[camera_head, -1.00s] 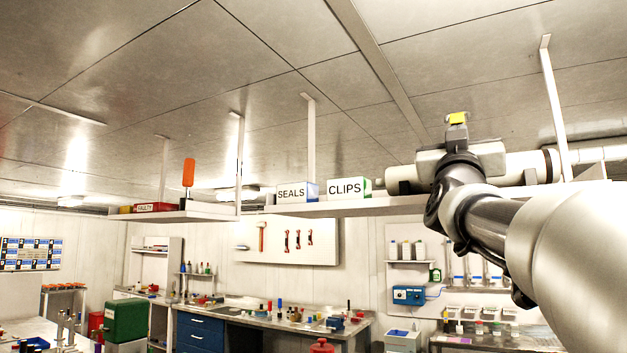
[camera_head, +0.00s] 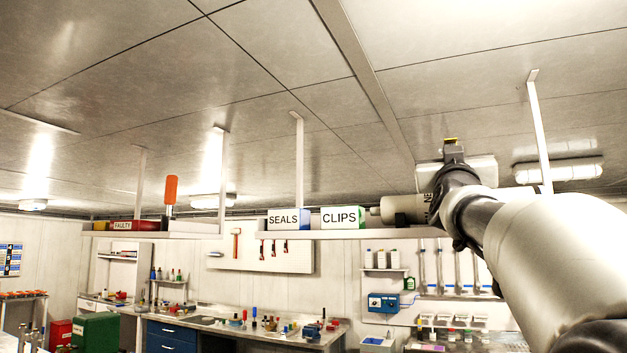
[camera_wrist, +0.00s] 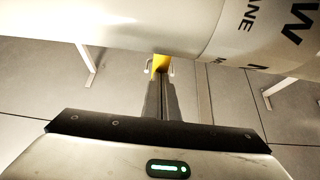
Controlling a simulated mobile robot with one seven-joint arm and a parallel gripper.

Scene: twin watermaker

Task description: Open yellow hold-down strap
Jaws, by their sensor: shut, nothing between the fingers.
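My gripper (camera_wrist: 160,82) is shut and empty in the wrist view, its fingers pointing at a yellow piece (camera_wrist: 160,63), which looks like the strap. The piece lies right at the fingertips, beside a pale cylinder (camera_wrist: 120,22) with dark lettering; I cannot tell whether they touch. A small metal loop shows by the piece. In the head view my gripper (camera_head: 453,152) is raised at the shelf, with a thin yellow edge (camera_head: 451,140) at its top. My arm and gripper hide much of the cylinder (camera_head: 402,209) there, and the rest of the strap is hidden.
The overhead shelf (camera_head: 340,234) hangs on thin posts. The ceiling is close above. A bench (camera_head: 270,330) stands below.

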